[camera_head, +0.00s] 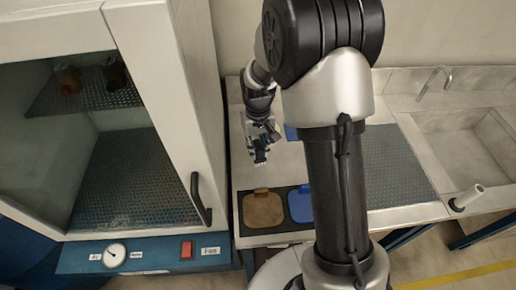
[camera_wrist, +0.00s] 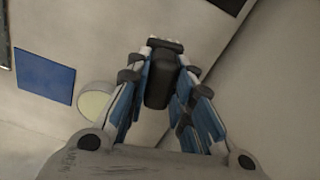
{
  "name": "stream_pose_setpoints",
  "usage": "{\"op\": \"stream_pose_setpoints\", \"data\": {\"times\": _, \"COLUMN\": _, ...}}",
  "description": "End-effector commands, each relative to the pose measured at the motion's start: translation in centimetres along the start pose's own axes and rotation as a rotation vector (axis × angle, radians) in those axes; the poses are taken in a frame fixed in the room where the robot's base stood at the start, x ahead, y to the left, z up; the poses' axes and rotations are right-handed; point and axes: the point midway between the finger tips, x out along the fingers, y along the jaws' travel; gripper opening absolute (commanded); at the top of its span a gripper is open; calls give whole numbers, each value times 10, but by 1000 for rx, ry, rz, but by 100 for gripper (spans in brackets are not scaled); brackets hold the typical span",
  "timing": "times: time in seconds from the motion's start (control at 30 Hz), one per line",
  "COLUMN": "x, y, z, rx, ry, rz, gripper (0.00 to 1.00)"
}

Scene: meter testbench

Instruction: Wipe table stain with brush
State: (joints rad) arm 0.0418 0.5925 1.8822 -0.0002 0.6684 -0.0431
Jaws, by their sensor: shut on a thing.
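My gripper (camera_head: 261,148) points down over the left part of the metal table (camera_head: 284,168). In the wrist view its blue-and-white fingers (camera_wrist: 160,72) are shut on the dark handle of a brush (camera_wrist: 158,90). Pale tips, likely its bristles, show at the far end. In the head view the brush (camera_head: 260,161) appears small below the fingers, apparently above the table. A round pale-yellow patch or disc with a grey edge (camera_wrist: 95,104) lies left of the gripper in the wrist view. I cannot tell whether it is the stain.
A blue square (camera_wrist: 44,76) lies on the table, partly hidden by my arm in the head view (camera_head: 291,132). A brown board (camera_head: 263,210) and a blue board (camera_head: 301,206) lie on a dark mat at the front. A cabinet (camera_head: 172,100) stands left, a sink (camera_head: 482,140) right.

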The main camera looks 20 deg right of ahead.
Motion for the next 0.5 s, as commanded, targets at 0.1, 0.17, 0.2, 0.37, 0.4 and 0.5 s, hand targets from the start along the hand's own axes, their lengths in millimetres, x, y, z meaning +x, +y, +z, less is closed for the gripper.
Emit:
{"op": "stream_pose_setpoints", "data": {"times": 0.1, "x": -15, "y": -1, "z": -1, "rx": -1, "ry": 2, "rz": 0, "gripper": 0}}
{"op": "stream_pose_setpoints", "data": {"times": 0.17, "x": -20, "y": -1, "z": -2, "rx": -1, "ry": 2, "rz": 0, "gripper": 0}}
{"op": "stream_pose_setpoints", "data": {"times": 0.2, "x": -24, "y": -1, "z": -2, "rx": -1, "ry": 3, "rz": 0, "gripper": 0}}
{"op": "stream_pose_setpoints", "data": {"times": 0.37, "x": -37, "y": -1, "z": -2, "rx": -1, "ry": 3, "rz": 0, "gripper": 0}}
{"op": "stream_pose_setpoints", "data": {"times": 0.4, "x": -40, "y": -1, "z": -2, "rx": -1, "ry": 3, "rz": 0, "gripper": 0}}
{"op": "stream_pose_setpoints", "data": {"times": 0.5, "x": -43, "y": -1, "z": -3, "rx": -1, "ry": 2, "rz": 0, "gripper": 0}}
